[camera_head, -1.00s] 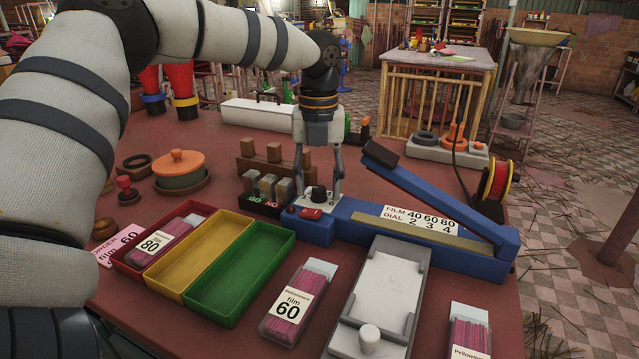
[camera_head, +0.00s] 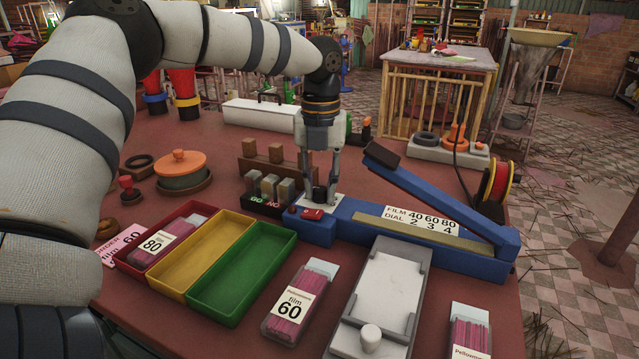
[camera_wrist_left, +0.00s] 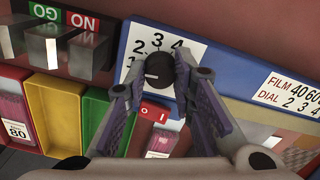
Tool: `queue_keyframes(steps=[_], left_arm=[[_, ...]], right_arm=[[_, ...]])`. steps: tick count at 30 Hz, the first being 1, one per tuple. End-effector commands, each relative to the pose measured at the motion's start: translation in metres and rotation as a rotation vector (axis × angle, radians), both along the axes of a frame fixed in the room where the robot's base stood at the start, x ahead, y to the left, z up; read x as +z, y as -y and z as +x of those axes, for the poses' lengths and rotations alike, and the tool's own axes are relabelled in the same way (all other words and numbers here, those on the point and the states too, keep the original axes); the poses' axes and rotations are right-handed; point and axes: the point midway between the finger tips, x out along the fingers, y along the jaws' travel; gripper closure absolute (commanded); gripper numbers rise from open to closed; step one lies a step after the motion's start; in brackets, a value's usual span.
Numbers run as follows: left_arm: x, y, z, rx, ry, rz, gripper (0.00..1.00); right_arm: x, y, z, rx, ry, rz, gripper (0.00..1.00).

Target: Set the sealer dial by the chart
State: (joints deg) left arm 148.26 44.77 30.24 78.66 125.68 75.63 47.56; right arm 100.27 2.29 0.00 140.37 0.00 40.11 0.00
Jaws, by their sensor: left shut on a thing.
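The blue sealer (camera_head: 435,235) stands at the table's right side. Its chart (camera_head: 415,222) pairs film 40, 60, 80 with dial 2, 3, 4. My left gripper (camera_head: 319,197) points down and is shut on the black dial knob (camera_wrist_left: 159,70), which the fingers mostly hide in the head view. In the left wrist view, the knob sits on a white scale plate (camera_wrist_left: 180,52) with digits up to 4. A pale mark on the knob points left, toward the low digits. A pink order card (camera_head: 118,246) reading 60 lies partly under the red tray. My right gripper is out of view.
A red rocker switch (camera_head: 312,213) sits close to the dial. Red, yellow and green trays (camera_head: 268,232) lie to the left. A GO/NO block (camera_head: 263,206) stands beside the sealer. Film packs (camera_head: 292,305) and a sliding-lid box (camera_head: 385,290) are in front.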

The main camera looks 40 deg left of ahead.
Motion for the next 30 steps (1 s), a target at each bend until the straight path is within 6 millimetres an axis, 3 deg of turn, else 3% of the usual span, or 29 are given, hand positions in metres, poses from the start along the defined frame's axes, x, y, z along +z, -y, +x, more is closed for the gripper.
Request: queue_keyframes(steps=[30], left_arm=[[0.000, 0.000, 0.000, -0.921, 0.000, 0.000, 1.00]], right_arm=[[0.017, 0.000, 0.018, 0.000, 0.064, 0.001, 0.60]])
